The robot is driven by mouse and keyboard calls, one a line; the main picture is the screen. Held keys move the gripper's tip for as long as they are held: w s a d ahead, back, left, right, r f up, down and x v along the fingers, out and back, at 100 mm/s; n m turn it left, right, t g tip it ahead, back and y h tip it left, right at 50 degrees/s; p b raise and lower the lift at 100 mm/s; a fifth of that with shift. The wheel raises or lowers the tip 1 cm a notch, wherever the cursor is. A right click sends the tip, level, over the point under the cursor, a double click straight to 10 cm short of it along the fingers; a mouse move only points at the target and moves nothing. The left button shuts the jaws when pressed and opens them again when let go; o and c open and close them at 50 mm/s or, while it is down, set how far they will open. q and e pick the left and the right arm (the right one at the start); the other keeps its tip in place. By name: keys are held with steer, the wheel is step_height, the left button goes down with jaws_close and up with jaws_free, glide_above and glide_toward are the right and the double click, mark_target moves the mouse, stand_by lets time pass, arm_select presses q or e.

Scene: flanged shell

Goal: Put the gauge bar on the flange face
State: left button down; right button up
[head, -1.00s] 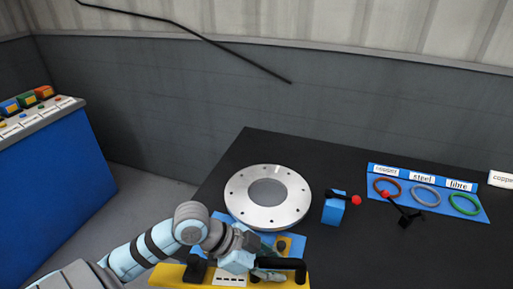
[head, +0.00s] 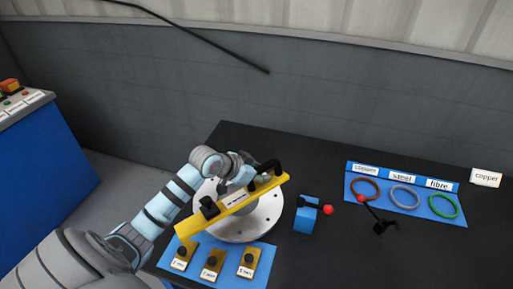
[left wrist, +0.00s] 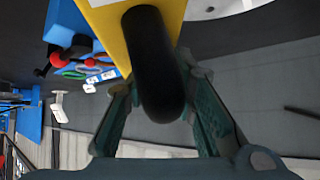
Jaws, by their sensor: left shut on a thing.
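The yellow gauge bar (head: 235,208), with a white label and black handles, lies slantwise across the silver flange face (head: 264,218) in the head view. I cannot tell whether it touches the face or is held just above it. My left gripper (head: 250,182) is shut on one black handle of the bar. The left wrist view shows that handle (left wrist: 155,70) between the gripper's fingers (left wrist: 160,95). The bar hides part of the flange and its middle. My right gripper is not in view.
A blue mat (head: 257,267) with several small brown blocks lies in front of the flange. A blue block (head: 305,217) with a red-knobbed lever stands right of it. A blue board (head: 431,207) with coloured rings lies further right.

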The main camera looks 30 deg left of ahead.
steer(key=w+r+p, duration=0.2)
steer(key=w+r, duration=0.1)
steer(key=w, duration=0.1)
arm_select(q)
steer(key=w+a+f+n+b, duration=0.1)
steer(key=w, duration=0.1)
steer(key=w+a+f+n+y+b, duration=0.1)
steer(key=w+a, duration=0.1)
steer(key=w+a+f+n+y+b, duration=0.1)
steer(key=w+a+b, duration=0.1)
steer(key=shift+a+f, duration=0.15)
steer(key=shift+f, duration=0.1)
steer(key=f+b, duration=0.3)
steer(key=b, duration=0.1)
steer(key=shift+w+f, duration=0.2)
steer(key=shift+f, duration=0.15)
steer(key=shift+s+r, duration=0.1)
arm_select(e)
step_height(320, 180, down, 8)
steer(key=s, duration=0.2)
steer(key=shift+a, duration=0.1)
